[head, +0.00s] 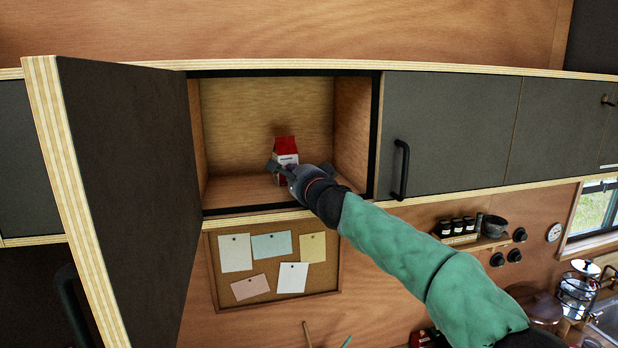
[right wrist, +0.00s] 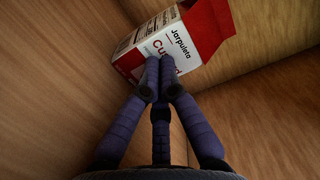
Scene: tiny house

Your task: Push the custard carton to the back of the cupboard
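The custard carton (head: 286,146), white with a red top, stands upright inside the open cupboard (head: 265,188). Bare cupboard floor and the back panel show around it. My right gripper (head: 280,169) reaches into the cupboard from the front right and covers the carton's lower front. In the right wrist view, the fingertips of my right gripper (right wrist: 159,72) are together, at the printed face of the carton (right wrist: 185,43). They are not around it; whether they touch it is hard to tell. The carton's base is partly hidden. My left gripper is not in view.
The cupboard's dark door (head: 130,190) stands open on the left. A closed door with a black handle (head: 401,170) is just right of the opening. A corkboard with notes (head: 273,290) hangs below. A small shelf with jars (head: 458,227) is at the lower right.

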